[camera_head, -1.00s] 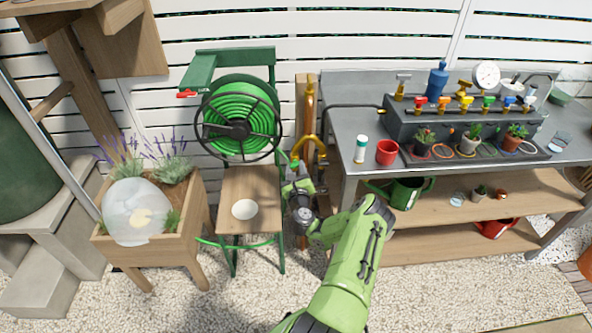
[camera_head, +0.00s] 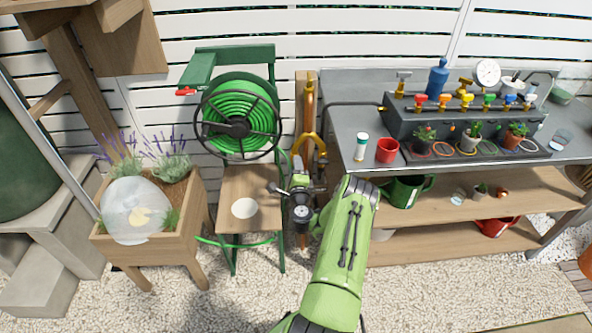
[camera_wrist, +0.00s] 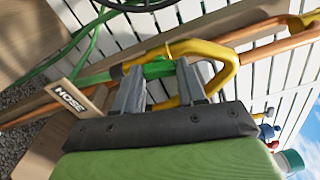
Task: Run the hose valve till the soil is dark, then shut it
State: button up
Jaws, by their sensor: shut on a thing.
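The hose valve is on a copper pipe (camera_head: 309,100) with a yellow fitting (camera_head: 308,143), beside a wooden post. In the wrist view, the yellow bent tube (camera_wrist: 222,55) crosses behind my fingers, and a green handle piece (camera_wrist: 158,70) sits between them. My gripper (camera_wrist: 158,88) is shut on this green handle; in the head view, my gripper (camera_head: 300,170) is at the valve, and its fingertips are hard to make out. A sign reading HOSE (camera_wrist: 70,97) hangs beside it.
A green hose reel (camera_head: 240,115) stands left of the valve, above a wooden shelf with a white disc (camera_head: 244,207). A potting bench (camera_head: 350,140) with a red cup (camera_head: 387,150), coloured taps and small pots stands close on the right. Gravel covers the floor.

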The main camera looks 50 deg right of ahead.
jog(key=shift+a+f+n+b, duration=0.15)
jog(key=shift+n+b, duration=0.3)
jog(key=shift+n, duration=0.75)
jog(key=o, duration=1.1)
jog(key=shift+c, duration=0.2)
